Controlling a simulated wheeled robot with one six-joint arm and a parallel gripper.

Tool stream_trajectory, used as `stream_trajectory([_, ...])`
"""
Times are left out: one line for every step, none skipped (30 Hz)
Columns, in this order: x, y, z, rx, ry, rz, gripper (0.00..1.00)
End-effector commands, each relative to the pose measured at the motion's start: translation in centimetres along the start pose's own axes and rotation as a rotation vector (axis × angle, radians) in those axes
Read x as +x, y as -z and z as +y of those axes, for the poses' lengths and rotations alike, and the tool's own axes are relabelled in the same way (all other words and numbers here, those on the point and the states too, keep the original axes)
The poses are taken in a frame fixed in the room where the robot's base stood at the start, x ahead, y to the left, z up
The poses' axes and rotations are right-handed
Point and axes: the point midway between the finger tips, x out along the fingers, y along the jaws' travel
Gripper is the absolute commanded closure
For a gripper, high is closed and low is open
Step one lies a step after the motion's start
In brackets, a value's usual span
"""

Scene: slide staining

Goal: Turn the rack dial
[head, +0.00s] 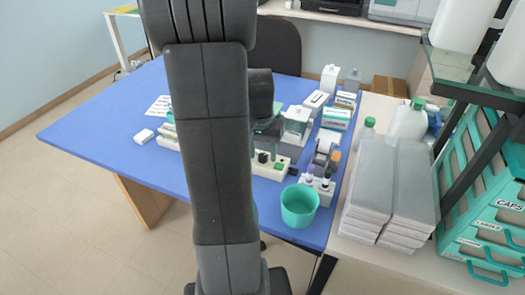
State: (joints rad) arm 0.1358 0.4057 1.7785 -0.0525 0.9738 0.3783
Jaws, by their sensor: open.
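My dark arm stands upright across the middle of the head view and covers part of the blue table (98,117). My gripper (266,130) shows only in part beside the arm, low over the table. It is open, and its fingertips are hard to make out. A small white rack (271,171) with dark and green-topped pieces stands just below it. I cannot tell which part is the rack dial, or whether my gripper touches anything there.
A teal cup (299,206) stands at the table's near right edge, beside a small holder with vials (320,186). Boxes and bottles crowd behind. Grey stacked trays (388,185) and a teal drawer unit (487,215) stand to the right. The table's left part is mostly clear.

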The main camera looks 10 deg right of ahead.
Motion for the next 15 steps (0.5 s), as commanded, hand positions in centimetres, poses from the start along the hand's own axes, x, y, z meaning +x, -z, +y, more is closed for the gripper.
stream_trajectory([-0.01,0.0,0.0,0.0,0.0,0.0,0.54])
stream_trajectory([-0.02,0.0,0.0,0.0,0.0,0.0,0.54])
stream_trajectory([-0.02,0.0,0.0,0.0,0.0,0.0,0.54])
stream_trajectory([-0.03,0.0,0.0,0.0,0.0,0.0,0.6])
stream_trajectory([-0.03,0.0,0.0,0.0,0.0,0.0,0.66])
stream_trajectory([-0.04,0.01,0.0,0.0,0.0,0.0,0.73])
stream_trajectory([-0.04,0.01,0.0,0.0,0.0,0.0,0.79])
stream_trajectory([-0.04,0.01,0.0,0.0,0.0,0.0,0.85])
stream_trajectory([-0.05,0.01,0.0,0.0,0.0,0.0,0.93])
stream_trajectory([-0.05,0.01,0.0,0.0,0.0,0.0,0.98])
stream_trajectory([-0.05,0.01,0.0,0.0,0.0,0.0,0.98])
stream_trajectory([-0.05,0.01,0.0,0.0,0.0,0.0,0.98])
stream_trajectory([-0.06,0.01,0.0,-0.001,0.0,0.0,0.98])
stream_trajectory([-0.06,0.01,0.0,-0.002,0.0,0.0,0.98])
stream_trajectory([-0.06,0.01,0.0,-0.005,0.0,0.0,0.98])
